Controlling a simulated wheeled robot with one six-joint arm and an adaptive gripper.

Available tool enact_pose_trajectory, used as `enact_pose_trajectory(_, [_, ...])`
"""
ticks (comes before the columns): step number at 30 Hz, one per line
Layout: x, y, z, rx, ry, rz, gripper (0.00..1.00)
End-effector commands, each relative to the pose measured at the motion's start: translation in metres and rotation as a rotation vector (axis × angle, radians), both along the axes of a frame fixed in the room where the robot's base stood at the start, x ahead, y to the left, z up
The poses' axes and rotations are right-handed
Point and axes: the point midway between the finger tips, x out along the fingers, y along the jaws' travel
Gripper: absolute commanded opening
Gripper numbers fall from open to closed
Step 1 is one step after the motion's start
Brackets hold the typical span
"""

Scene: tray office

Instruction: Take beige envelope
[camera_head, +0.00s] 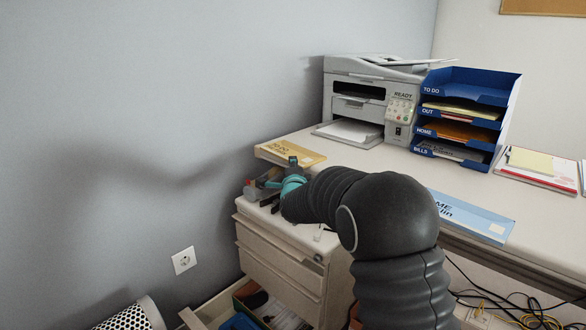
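A beige envelope (293,152) with printing on it lies flat at the left end of the desk. My gripper (274,187) is at the end of my dark arm, near the desk's left end and above the drawer cabinet, close to the near side of the envelope. A dark part of it overlaps the envelope's near edge in the picture; I cannot tell if they touch. The fingers are small and partly hidden by the teal wrist part, so their opening is unclear.
A grey printer (357,92) and a blue letter tray (510,95) with papers stand at the back. A light blue envelope (470,216) lies near the desk's front edge. The drawer cabinet (275,262) has an open bottom drawer. Small items sit on its top.

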Motion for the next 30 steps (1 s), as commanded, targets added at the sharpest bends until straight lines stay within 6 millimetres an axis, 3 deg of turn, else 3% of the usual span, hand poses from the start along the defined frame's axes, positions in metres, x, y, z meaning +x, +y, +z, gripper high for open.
enact_pose_trajectory(6, [0.000, 0.000, 0.000, 0.000, 0.000, 0.000, 0.27])
enact_pose_trajectory(13, [0.000, 0.000, 0.000, 0.000, 0.000, 0.000, 0.00])
enact_pose_trajectory(21, [0.000, 0.000, 0.002, 0.000, 0.000, 0.000, 0.00])
enact_pose_trajectory(30, [0.000, 0.000, 0.026, 0.000, 0.000, 0.001, 0.00])
